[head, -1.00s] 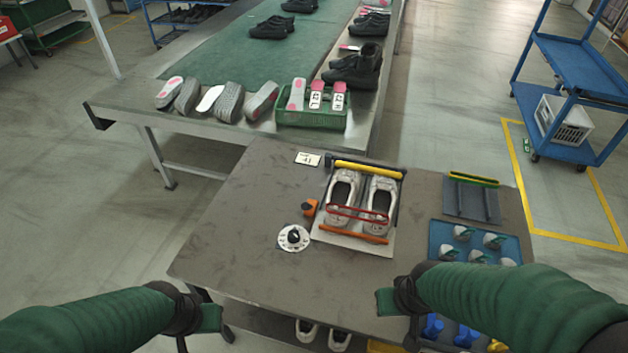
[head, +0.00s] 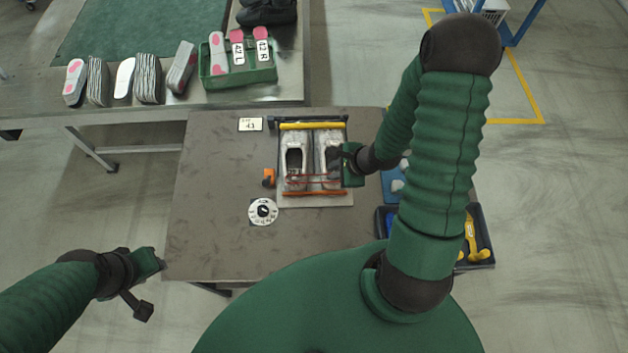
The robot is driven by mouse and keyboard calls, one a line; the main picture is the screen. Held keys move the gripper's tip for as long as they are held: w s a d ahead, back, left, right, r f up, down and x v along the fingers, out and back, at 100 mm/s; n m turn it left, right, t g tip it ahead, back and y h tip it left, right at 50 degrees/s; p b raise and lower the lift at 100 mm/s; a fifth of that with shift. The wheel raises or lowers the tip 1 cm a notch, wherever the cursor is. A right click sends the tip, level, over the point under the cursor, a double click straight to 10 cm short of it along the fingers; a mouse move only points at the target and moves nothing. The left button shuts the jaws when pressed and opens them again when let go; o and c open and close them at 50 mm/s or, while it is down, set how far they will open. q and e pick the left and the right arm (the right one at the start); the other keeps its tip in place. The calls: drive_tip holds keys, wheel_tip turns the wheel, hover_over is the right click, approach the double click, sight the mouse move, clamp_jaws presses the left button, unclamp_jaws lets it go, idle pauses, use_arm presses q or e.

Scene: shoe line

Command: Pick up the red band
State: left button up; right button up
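The red band (head: 311,176) is a thin red loop lying across the front parts of two pale shoes on a board on the grey table. The left shoe (head: 296,158) and the right shoe (head: 327,142) lie side by side between a yellow bar (head: 312,126) and an orange bar (head: 314,193). My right gripper (head: 345,160) is at the right shoe's right side, close to the band's right end. It hides part of that shoe, and its finger gap and any contact are unclear. My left gripper (head: 147,286) is open and empty, off the table's front left corner.
An orange piece (head: 268,177), a white dial (head: 263,211) and a number card (head: 250,124) lie left of the board. A blue tray (head: 388,184) is partly behind my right arm. The table's front left is clear. A green crate (head: 238,77) stands on the bench behind.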

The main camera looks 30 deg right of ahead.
drive_tip(key=x, duration=0.4)
drive_tip(key=d+x, duration=0.1)
drive_tip(key=x, duration=0.1)
drive_tip(key=shift+w+r, duration=0.15)
drive_tip(key=shift+w, duration=0.15)
drive_tip(key=x, duration=0.5)
drive_tip(key=shift+a, duration=0.1)
clamp_jaws()
drive_tip(key=shift+s+d, duration=0.15)
drive_tip(key=shift+d, duration=0.1)
